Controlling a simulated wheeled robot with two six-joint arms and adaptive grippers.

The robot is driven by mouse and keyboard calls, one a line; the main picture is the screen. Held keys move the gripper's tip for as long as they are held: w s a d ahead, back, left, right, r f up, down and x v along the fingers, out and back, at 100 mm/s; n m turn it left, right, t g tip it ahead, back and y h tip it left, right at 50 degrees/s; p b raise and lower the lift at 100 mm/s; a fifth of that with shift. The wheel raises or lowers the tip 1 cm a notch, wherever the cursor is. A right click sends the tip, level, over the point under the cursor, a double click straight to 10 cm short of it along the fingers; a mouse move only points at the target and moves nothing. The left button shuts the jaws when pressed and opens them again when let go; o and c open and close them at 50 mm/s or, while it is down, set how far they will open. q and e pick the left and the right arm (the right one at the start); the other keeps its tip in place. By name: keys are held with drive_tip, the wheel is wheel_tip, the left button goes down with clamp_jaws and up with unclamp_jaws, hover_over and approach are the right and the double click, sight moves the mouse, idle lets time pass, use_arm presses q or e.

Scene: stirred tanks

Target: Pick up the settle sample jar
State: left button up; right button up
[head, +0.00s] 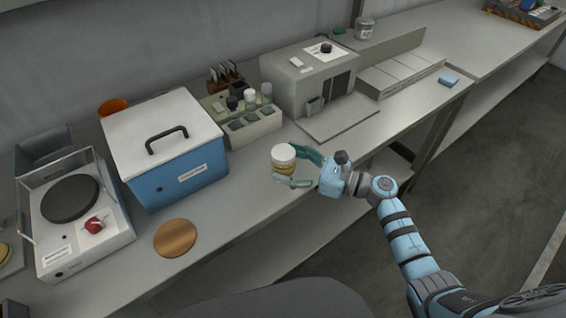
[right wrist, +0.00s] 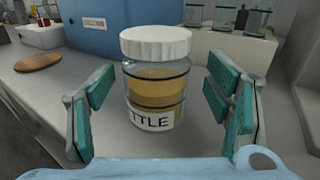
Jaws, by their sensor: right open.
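The settle sample jar (head: 283,160) stands upright on the bench near its front edge. It has a white lid, clear walls, amber contents and a label reading "TTLE" in the right wrist view (right wrist: 155,85). My right gripper (head: 303,168) is open around the jar, with one teal-padded finger on each side. In the right wrist view (right wrist: 160,105) gaps show between both pads and the jar. The lower part of the jar is partly hidden in the head view. My left gripper is not in view.
A blue box with a white lid (head: 165,150) stands left of the jar. A rack of vials (head: 245,118) and a grey machine (head: 308,80) stand behind it. A round wooden disc (head: 175,238) lies at front left. Bare bench surrounds the jar.

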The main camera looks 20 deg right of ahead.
drive_tip(key=shift+x, duration=0.9)
drive_tip(key=shift+s+r, duration=0.1)
drive_tip(key=shift+s, duration=0.15)
drive_tip(key=shift+c, duration=0.4)
drive_tip(key=c, duration=1.3)
